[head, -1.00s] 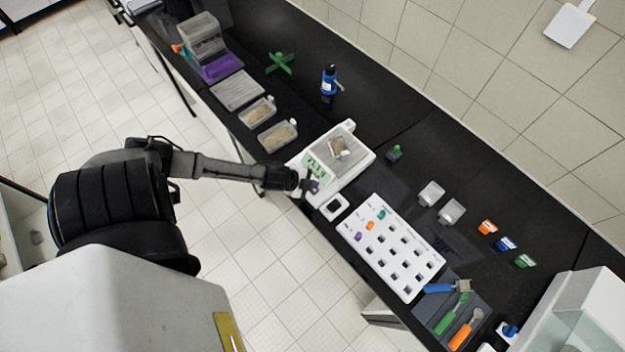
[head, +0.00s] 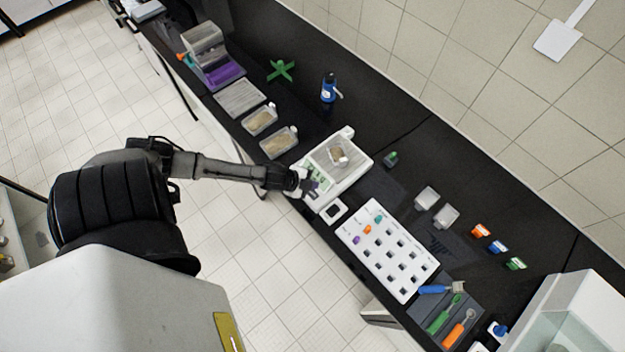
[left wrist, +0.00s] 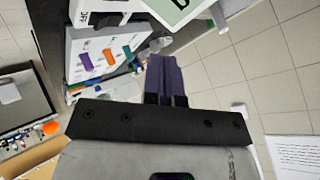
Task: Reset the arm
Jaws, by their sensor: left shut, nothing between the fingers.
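My left arm reaches in from the left in the head view. Its gripper (head: 310,188) is at the front edge of the white balance-like device (head: 348,178), over or beside its greenish display; I cannot tell if it touches. In the left wrist view the purple fingers (left wrist: 166,80) are together with nothing between them. Part of the device, with a green panel (left wrist: 180,8), shows just beyond the fingertips. A small tray with light contents (head: 338,155) sits on the device. My right gripper is not in view.
A white rack with holes (head: 388,250) holds several coloured pieces. Two trays of grainy material (head: 279,142) stand left of the device. A blue bottle (head: 329,88) stands behind. Brushes and spoons lie on a dark mat (head: 428,312). The black bench (head: 390,110) has free room behind the device.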

